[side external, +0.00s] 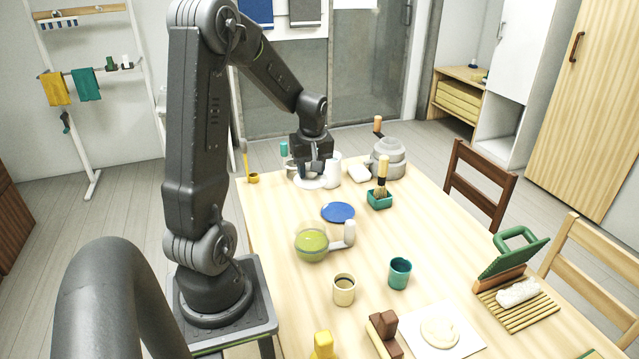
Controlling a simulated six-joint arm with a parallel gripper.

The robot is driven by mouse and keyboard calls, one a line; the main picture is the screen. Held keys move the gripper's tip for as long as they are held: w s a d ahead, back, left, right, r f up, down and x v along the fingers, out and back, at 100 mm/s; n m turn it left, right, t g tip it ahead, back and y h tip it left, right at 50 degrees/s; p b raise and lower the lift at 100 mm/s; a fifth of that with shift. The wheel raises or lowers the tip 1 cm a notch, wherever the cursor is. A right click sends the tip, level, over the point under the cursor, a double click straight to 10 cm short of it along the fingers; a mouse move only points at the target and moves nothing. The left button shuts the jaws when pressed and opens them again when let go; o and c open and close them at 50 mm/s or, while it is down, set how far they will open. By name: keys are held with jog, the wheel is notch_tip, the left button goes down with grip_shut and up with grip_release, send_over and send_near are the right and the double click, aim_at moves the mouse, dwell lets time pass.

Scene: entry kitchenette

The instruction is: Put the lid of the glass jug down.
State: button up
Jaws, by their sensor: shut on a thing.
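The glass jug (312,246) stands on the table, with yellow-green contents and a pale handle (349,232) on its right. I see no separate lid on its top. My gripper (310,176) is low at the far left part of the table, well behind the jug and apart from it. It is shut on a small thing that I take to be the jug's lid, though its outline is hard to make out. A white round shape (312,183) shows just under the fingers. I cannot tell whether the held thing touches the surface below.
A white pitcher (332,170) stands close right of my gripper. A blue disc (338,212) lies between gripper and jug. A teal pot with a brush (380,199) and grey stacked vessels (388,160) stand to the right. Cups (344,290) are nearer the camera.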

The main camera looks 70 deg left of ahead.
jog(key=w+a+f, duration=0.2)
jog(key=a+f, duration=0.4)
jog(key=a, duration=0.3)
jog(key=w+a+f, duration=0.2)
jog(key=a+f, duration=0.5)
jog(key=a, duration=0.1)
jog(key=w+f, duration=0.2)
jog(key=w, duration=0.1)
jog(key=w+d+f, duration=0.1)
jog(key=w+f, duration=0.1)
jog(key=w, duration=0.1)
jog(key=w+d+f, duration=0.1)
jog(key=w+f, duration=0.1)
jog(key=w, duration=0.2)
jog(key=shift+w+d+f, duration=0.1)
jog(key=shift+d+f, duration=0.05)
jog(key=shift+d, duration=0.1)
jog(key=shift+f, duration=2)
jog(key=shift+f, duration=0.2)
jog(key=o, duration=1)
jog(key=shift+c, duration=0.2)
